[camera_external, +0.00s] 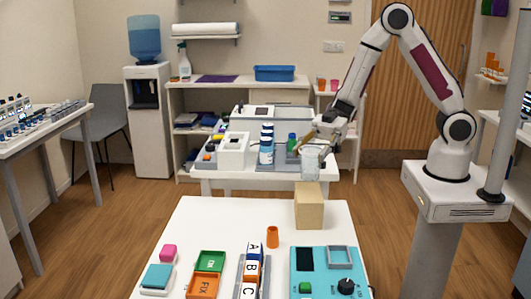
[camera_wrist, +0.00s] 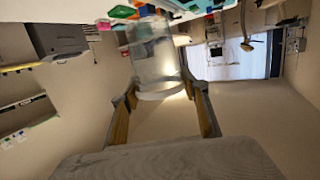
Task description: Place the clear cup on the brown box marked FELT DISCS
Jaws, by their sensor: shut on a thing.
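The clear cup (camera_external: 311,160) is in my gripper (camera_external: 325,136). In the external view it appears just above the far edge of the brown box (camera_external: 309,210); I cannot tell whether they touch. The box stands at the back right of the front white table, and no lettering is readable on its visible sides. In the wrist view the clear cup (camera_wrist: 152,55) sits between the two fingers of my gripper (camera_wrist: 161,92), which are shut on it near its rounded end.
On the front table (camera_external: 215,225) stand an orange cup (camera_external: 272,237), letter blocks (camera_external: 252,270), a teal panel (camera_external: 325,270), and green and orange trays (camera_external: 209,261). A blue-and-white bottle (camera_external: 266,145) and a white box (camera_external: 233,150) stand on the rear table. The front table's back left is clear.

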